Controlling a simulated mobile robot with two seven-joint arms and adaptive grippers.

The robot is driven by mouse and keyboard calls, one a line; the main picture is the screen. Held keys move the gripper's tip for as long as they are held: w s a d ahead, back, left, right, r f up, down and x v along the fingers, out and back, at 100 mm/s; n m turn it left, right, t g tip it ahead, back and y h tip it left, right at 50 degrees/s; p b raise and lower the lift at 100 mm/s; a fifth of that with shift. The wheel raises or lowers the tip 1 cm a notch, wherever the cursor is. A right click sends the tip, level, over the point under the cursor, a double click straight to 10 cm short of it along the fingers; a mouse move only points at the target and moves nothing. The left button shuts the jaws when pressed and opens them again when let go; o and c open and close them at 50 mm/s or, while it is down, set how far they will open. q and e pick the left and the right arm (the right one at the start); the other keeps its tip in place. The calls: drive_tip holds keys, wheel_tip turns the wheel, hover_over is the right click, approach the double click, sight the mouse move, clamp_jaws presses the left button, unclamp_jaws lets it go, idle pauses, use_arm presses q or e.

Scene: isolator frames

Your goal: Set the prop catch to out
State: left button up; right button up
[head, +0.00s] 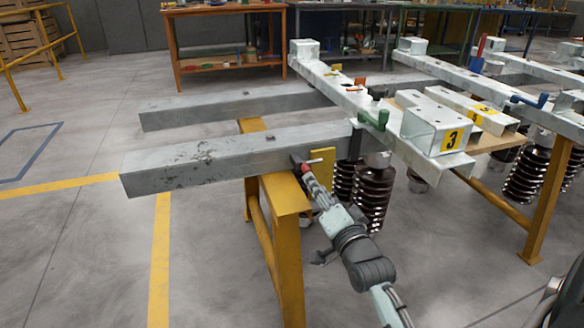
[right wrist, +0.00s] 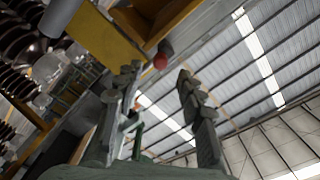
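The prop catch shows as a small red knob (head: 306,169) with a dark fitting and a short pale rod (head: 316,161), at the top of the yellow trestle under the near grey beam. In the right wrist view the red knob (right wrist: 160,61) lies just past the fingertips, in line with the gap between them. I cannot tell whether a finger touches it, or how the catch is set. My right gripper (head: 317,188) reaches up to it from below right; in its wrist view the gripper (right wrist: 158,74) is open, fingers apart. My left gripper is out of view.
The near grey beam (head: 220,157) rests on the yellow trestle (head: 284,205). Dark ribbed insulators (head: 374,195) hang close right of my gripper. A green lever (head: 375,119) and a number 3 plate (head: 452,140) sit on the pale frame.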

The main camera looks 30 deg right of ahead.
sight(307, 171)
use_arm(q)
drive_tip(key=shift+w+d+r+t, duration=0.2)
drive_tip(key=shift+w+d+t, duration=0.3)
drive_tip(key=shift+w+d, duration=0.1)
use_arm(e)
drive_tip(key=shift+x, duration=3.55)
drive_tip(key=shift+r, duration=0.1)
clamp_jaws()
